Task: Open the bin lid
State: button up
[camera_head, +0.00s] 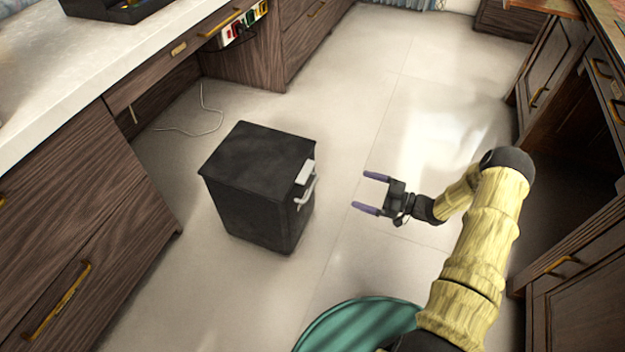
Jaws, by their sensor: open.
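A black box-shaped bin (250,210) stands upright on the floor left of the middle in the head view. Its flat dark lid (258,150) lies closed on top. A light latch plate (305,172) and a silver handle (307,192) are on its right side, at the lid's edge. My gripper (368,193) is open and empty, with its two purple fingers pointing left toward the handle. It is to the right of the bin, apart from it. The bin's far and left lower sides are hidden.
A wooden desk with a pale top (110,55) and drawers runs along the left, with a black tray (110,8) on it. A white cable (205,118) lies on the floor behind the bin. Wooden cabinets (555,65) line the right. The tiled floor between is clear.

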aim_at(306, 171)
jog(key=b+x, duration=0.5)
jog(key=x, duration=1.2)
jog(key=shift+w+a, duration=0.15)
jog(key=shift+a, duration=0.05)
jog(key=c, duration=1.1)
jog(key=shift+r, duration=0.2)
